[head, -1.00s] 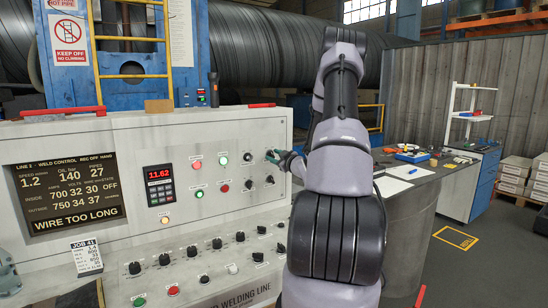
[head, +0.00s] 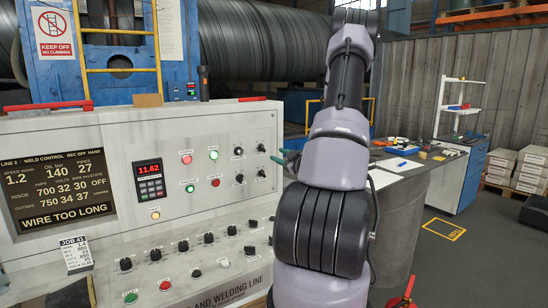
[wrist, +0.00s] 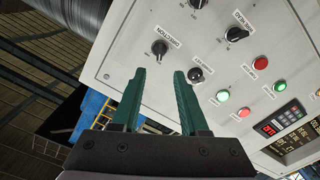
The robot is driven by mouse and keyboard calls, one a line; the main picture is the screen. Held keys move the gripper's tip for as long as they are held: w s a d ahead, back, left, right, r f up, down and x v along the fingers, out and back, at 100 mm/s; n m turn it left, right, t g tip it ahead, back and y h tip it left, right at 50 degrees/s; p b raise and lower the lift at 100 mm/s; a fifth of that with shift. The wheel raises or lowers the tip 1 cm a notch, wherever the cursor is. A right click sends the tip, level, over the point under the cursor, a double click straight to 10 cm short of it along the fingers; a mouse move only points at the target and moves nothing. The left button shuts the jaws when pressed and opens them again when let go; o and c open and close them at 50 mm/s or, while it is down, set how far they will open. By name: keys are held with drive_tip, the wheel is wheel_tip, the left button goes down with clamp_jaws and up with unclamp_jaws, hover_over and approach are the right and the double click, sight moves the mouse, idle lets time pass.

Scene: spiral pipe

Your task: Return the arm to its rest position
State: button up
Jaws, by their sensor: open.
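My arm (head: 335,190) rises at the right of the head view and bends over at the top, beyond the frame. I cannot tell the exact gap to the panel.
A round grey-topped table (head: 410,172) with papers and small tools stands right of my arm. Beyond it are a white and blue shelf cart (head: 462,165) and stacked boxes (head: 515,165). The dark floor between shows free room. A large spiral pipe (head: 255,55) lies behind.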

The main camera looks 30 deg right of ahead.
drive_tip(key=s+a+r+m+g+h, duration=0.35)
drive_tip(key=a+r+m+g, duration=0.25)
drive_tip(key=a+r, duration=0.6)
drive_tip(key=s+a+r+m+g+y, duration=0.2)
drive_tip(key=s+a+r, duration=0.1)
drive_tip(key=s+a, duration=0.5)
drive_tip(key=s+a+r+m+g+y, duration=0.2)
drive_tip(key=s+a, duration=0.7)
drive_tip(key=s, duration=0.6)
wheel_tip(320, 180, up, 2)
drive_tip(key=shift+m+g+y, duration=0.4)
drive_tip(key=shift+g+y, duration=0.1)
drive_tip(key=shift+y, duration=0.05)
